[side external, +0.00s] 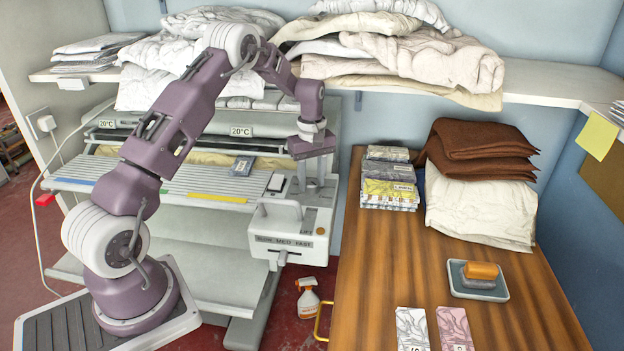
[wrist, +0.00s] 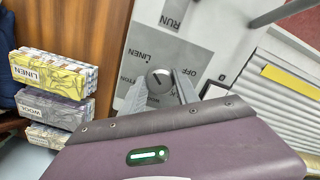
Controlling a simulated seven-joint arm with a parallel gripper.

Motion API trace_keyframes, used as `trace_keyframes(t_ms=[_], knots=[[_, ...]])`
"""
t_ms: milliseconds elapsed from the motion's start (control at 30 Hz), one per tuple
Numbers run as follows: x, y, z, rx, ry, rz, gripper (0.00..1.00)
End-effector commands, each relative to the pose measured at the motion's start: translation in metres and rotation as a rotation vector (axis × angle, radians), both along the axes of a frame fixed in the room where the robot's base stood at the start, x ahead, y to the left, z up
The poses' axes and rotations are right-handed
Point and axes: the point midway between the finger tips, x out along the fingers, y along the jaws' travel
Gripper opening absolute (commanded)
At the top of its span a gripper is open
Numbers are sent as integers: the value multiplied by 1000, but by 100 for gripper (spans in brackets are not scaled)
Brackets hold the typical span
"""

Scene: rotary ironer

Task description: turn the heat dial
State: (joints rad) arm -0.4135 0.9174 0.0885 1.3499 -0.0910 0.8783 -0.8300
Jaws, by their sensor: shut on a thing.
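Labels around the dial read OFF and LINEN, with others partly covered. I cannot tell exactly where the pointer aims. In the side view my gripper (side external: 314,185) points down over the ironer's right-end control box (side external: 290,229), and the dial is hidden there.
The wooden table (side external: 400,270) on the right holds labelled fabric stacks (side external: 388,192), brown and cream cloths (side external: 478,165) and a soap dish (side external: 477,290). Folded linen (side external: 400,50) lies on the shelf above. A spray bottle (side external: 308,298) stands on the floor. The ironer's slatted board (side external: 160,185) lies to the left.

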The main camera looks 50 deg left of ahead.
Motion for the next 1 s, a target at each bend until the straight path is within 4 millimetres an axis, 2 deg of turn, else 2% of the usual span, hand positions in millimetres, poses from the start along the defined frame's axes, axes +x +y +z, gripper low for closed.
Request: trace_keyframes(t_ms=[1000], knots=[[-1,1,2,1,-3,-962,0]])
